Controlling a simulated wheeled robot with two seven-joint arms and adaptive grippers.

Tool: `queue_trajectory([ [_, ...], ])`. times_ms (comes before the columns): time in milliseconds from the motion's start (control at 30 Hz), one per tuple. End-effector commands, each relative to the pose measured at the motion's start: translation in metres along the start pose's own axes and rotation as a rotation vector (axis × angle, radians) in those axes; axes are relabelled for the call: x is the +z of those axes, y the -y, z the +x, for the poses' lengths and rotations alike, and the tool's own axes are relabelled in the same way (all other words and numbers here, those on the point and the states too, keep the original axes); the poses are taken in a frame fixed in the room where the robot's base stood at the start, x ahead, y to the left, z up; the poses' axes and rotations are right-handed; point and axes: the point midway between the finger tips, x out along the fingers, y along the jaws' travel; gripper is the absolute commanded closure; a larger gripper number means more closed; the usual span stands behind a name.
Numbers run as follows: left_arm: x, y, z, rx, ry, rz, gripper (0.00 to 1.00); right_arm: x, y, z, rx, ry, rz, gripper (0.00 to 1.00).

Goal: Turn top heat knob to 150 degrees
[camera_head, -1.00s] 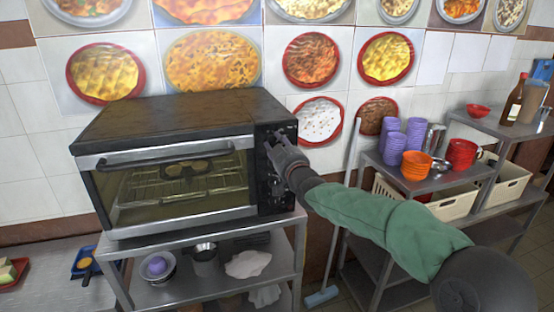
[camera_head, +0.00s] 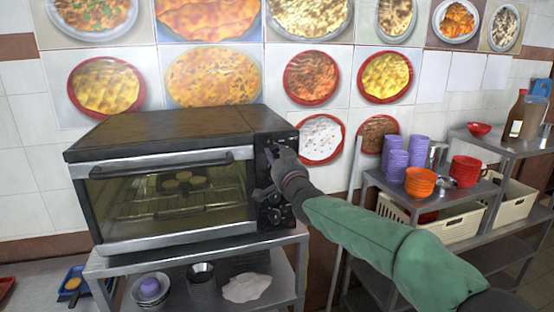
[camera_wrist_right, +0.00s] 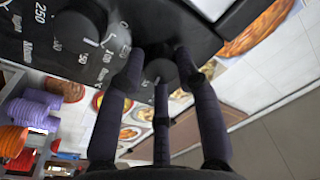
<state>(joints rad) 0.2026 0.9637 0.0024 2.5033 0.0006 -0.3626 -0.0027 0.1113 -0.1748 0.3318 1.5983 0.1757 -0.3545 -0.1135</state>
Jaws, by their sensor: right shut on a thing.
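The toaster oven (camera_head: 170,195) stands on a metal cart, its glass door closed. Its black control panel (camera_head: 282,217) is on the right side. My right gripper (camera_head: 272,158) is at the upper part of this panel, where it hides the top heat knob in the head view. In the right wrist view the fingers (camera_wrist_right: 160,85) are closed around a dark round knob (camera_wrist_right: 160,70). Another knob (camera_wrist_right: 80,38) beside it has white numbers around it, among them 50, 100 and 250. I cannot read the gripped knob's setting. My left gripper is out of view.
Lower knobs (camera_head: 272,197) sit below my gripper on the panel. A shelf (camera_head: 400,195) at the right carries purple cups (camera_head: 396,160), orange bowls (camera_head: 420,182) and red bowls (camera_head: 465,168). The cart's lower shelf (camera_head: 195,290) holds small pots and a cloth.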

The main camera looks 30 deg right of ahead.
Motion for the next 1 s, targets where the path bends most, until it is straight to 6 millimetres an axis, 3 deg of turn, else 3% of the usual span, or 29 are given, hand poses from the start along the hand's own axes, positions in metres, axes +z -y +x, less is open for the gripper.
queue_trajectory([
  [433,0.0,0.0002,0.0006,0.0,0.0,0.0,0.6,0.0033,-0.0001,0.0003,0.001,0.006,0.008,0.99],
  [467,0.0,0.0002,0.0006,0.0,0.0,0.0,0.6,0.0033,-0.0001,0.0003,0.001,0.006,0.008,0.6],
  [533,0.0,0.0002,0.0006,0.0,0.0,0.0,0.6,0.0031,-0.0002,0.0003,0.001,0.005,0.008,0.43],
  [1000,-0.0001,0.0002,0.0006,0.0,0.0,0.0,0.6,0.0004,0.0,-0.0069,0.001,0.001,0.008,0.43],
])
